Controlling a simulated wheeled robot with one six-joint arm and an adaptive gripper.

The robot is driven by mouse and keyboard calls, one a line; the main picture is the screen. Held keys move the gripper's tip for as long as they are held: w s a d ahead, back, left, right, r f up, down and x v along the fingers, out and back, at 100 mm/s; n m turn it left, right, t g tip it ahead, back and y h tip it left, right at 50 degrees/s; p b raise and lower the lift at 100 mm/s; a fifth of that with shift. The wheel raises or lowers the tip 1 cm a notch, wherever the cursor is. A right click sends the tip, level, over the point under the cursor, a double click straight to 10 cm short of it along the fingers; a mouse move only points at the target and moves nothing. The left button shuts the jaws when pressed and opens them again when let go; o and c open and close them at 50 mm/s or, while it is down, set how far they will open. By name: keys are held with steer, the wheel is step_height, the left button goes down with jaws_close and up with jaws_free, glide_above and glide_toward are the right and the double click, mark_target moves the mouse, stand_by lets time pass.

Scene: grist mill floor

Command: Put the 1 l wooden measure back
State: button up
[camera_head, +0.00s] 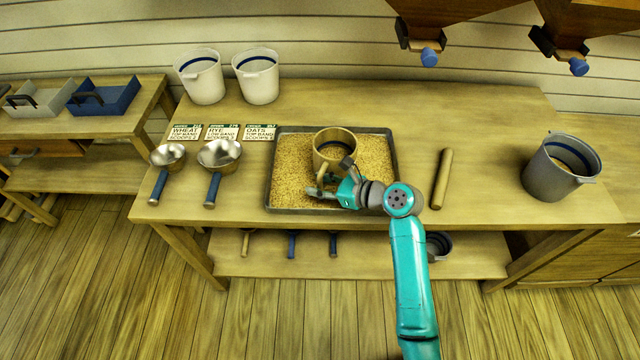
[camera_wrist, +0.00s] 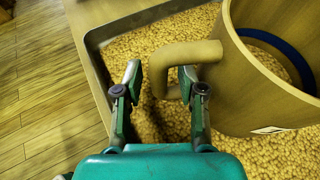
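The wooden measure (camera_head: 323,151) is a round, pale wooden cup with a blue band inside. It stands in the grain-filled tray (camera_head: 394,176) on the bench. In the wrist view the measure (camera_wrist: 262,95) fills the upper right, with its wooden handle (camera_wrist: 180,55) pointing left. My gripper (camera_head: 322,184) is low over the grain at the measure's near side. In the wrist view my gripper (camera_wrist: 160,74) has its fingers apart, with the handle's outer part between their tips. A gap shows on the left of the handle; contact on the right is unclear.
A wooden roller (camera_head: 441,179) lies right of the tray, with a grey bucket (camera_head: 545,175) farther right. Two metal scoops (camera_head: 213,170) and label cards (camera_head: 223,132) are at left. White buckets (camera_head: 257,80) stand behind. Hopper spouts (camera_head: 429,52) hang at upper right.

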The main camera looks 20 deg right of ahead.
steer(key=v, duration=1.2)
steer(key=shift+s+d, duration=0.1)
